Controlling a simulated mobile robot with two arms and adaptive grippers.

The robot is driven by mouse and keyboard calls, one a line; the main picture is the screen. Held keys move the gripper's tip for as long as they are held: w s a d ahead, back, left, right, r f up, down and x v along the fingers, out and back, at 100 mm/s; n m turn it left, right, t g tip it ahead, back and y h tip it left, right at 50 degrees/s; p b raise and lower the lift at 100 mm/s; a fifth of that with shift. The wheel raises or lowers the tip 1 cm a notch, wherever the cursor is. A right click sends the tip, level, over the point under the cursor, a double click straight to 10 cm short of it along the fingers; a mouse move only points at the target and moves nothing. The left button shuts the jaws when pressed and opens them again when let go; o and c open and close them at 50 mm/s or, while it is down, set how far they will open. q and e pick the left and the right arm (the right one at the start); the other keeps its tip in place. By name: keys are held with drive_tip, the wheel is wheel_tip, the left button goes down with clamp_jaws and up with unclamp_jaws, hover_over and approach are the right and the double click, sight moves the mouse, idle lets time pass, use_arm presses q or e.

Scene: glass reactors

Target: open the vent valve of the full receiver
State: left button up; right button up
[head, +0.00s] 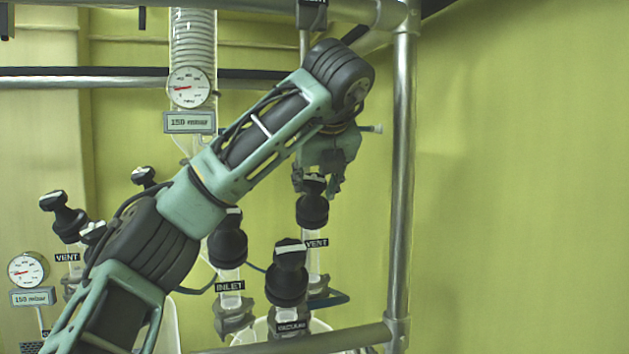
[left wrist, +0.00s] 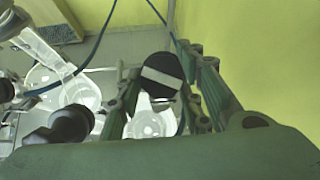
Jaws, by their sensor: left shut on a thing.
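A black valve knob (head: 312,209) stands above a VENT label (head: 316,243) on the right-hand glassware. My left gripper (head: 316,184) comes down on it from above and is shut on its top. In the left wrist view the knob's round black top (left wrist: 161,75) with a white bar sits between my fingers. The black VACUUM valve (head: 288,272) stands just in front and left, and the INLET valve (head: 228,243) is further left. A glass receiver (head: 318,326) shows only in part at the bottom; I cannot tell how full it is.
A second VENT valve (head: 66,219) stands at the left, partly near my arm. Two gauges (head: 189,88) (head: 27,270) read against 150 mbar plates. A metal frame post (head: 402,180) rises close to the right of my gripper. Beyond it is bare wall.

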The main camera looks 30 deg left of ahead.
sight(310, 181)
use_arm(q)
drive_tip(key=shift+a+r, duration=0.1)
drive_tip(key=shift+r, duration=0.15)
drive_tip(key=o, duration=0.9)
drive_tip(key=shift+c, duration=0.2)
drive_tip(key=shift+o, duration=0.8)
drive_tip(key=shift+s+a+f, duration=0.1)
drive_tip(key=shift+a+f, duration=0.05)
drive_tip(key=shift+a, duration=0.05)
drive_tip(key=shift+d, duration=0.15)
drive_tip(key=shift+s+d+r, duration=0.15)
drive_tip(key=shift+r, duration=0.1)
drive_tip(key=v, duration=0.3)
drive_tip(key=shift+s+d, duration=0.25)
drive_tip(key=shift+s, duration=0.2)
drive_tip(key=s+d, duration=0.7)
drive_tip(key=shift+s+f, duration=0.25)
drive_tip(key=shift+s, duration=0.05)
drive_tip(key=shift+d+f, duration=0.1)
drive_tip(key=shift+d, duration=0.1)
